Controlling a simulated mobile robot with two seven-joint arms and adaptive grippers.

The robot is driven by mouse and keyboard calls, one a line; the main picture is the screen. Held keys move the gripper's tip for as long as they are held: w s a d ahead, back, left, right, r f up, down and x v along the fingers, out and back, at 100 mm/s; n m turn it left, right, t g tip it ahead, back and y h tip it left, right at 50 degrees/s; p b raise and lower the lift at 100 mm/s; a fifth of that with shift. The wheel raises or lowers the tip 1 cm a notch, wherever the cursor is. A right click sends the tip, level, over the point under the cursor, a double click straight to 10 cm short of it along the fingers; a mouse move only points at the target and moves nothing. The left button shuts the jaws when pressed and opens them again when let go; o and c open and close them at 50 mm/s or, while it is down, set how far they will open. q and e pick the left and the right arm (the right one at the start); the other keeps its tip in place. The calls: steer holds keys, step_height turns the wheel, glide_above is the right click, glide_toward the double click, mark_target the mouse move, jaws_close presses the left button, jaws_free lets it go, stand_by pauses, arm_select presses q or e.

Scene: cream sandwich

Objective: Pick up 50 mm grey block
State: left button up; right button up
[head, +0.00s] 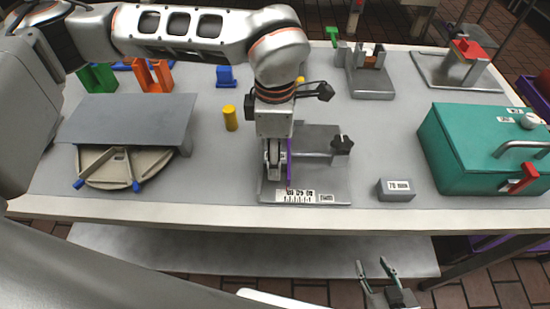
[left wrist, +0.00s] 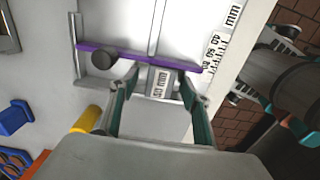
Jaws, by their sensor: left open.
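A grey block with a white label (left wrist: 160,82) lies in the metal measuring fixture, against its purple bar (left wrist: 125,57). The label is rotated and seems to read 50 mm. In the head view my left gripper mostly hides this block. My left gripper (head: 274,170) points down over the left part of the fixture (head: 320,185). In the left wrist view its open fingers lie on either side of the block, and contact cannot be told. Another grey block (head: 396,190), its label apparently 75 mm, sits right of the fixture. My right gripper (head: 376,268) is open and empty, below the table's front edge.
A teal box (head: 455,150) with a handle and red latch stands at the right. A yellow cylinder (head: 230,118) stands left of the fixture. A round divided tray (head: 115,178) sits partly under a grey plate (head: 125,118). The table is clear between fixture and teal box, behind the block.

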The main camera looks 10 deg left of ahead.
arm_select(q)
steer(key=shift+f, duration=0.25)
steer(key=c, duration=1.3)
steer(key=shift+r, duration=0.15)
